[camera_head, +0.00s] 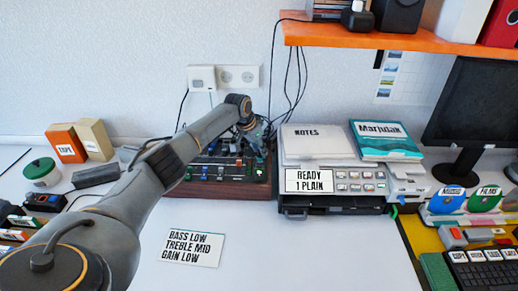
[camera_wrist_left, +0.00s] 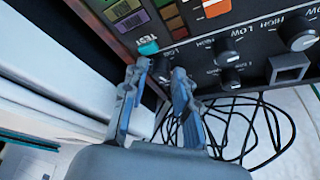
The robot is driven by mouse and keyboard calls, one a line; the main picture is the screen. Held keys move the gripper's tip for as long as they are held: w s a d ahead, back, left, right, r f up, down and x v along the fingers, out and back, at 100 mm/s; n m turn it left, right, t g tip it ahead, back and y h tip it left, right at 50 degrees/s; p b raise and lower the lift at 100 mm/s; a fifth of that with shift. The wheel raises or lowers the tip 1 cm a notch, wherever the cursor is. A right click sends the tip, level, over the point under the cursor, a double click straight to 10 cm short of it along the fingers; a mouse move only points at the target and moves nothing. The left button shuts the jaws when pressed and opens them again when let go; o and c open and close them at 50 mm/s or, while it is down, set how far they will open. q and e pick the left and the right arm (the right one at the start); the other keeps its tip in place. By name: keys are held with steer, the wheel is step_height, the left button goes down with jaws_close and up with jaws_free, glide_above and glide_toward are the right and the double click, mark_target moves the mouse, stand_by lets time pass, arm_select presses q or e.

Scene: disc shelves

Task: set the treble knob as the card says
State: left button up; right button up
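The card (camera_head: 192,247) lies flat on the white desk and reads "BASS LOW, TREBLE MID, GAIN LOW". The mixer (camera_head: 213,190), a dark panel with a wooden base, stands behind it with sliders and knobs. My left gripper (camera_head: 250,138) is over the panel's back right part. In the left wrist view its two fingers (camera_wrist_left: 162,74) are apart, with a dark knob (camera_wrist_left: 161,68) seen between the tips; I cannot tell if they touch it. Other knobs (camera_wrist_left: 226,52) with white pointers and LOW/HIGH marks show to the right. I cannot read which knob is treble. A teal TEST button (camera_wrist_left: 148,47) is near the left finger.
A printer (camera_head: 335,182) with a "READY 1 PLAIN" sign stands right of the mixer. Black cables (camera_wrist_left: 235,125) lie beyond the panel edge. An orange shelf (camera_head: 390,39) hangs above, and a monitor (camera_head: 475,105) stands at right. The front desk around the card is clear.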

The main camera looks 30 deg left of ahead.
arm_select(q)
steer(key=v, duration=1.2)
steer(key=shift+s, duration=0.1)
steer(key=w+f+n, duration=0.1)
steer(key=f+n, duration=0.1)
steer(key=f, duration=0.1)
steer(key=w+d+f+n+y, duration=0.1)
steer(key=f, duration=0.3)
steer(key=w+f+n+y, duration=0.1)
steer(key=w+f+n, duration=0.1)
steer(key=f, duration=0.2)
steer(key=shift+w+d+f+n+p, duration=0.1)
steer(key=shift+d+f+n+p, duration=0.1)
steer(key=shift+n+p, duration=0.15)
steer(key=shift+r, duration=0.1)
jaws_close()
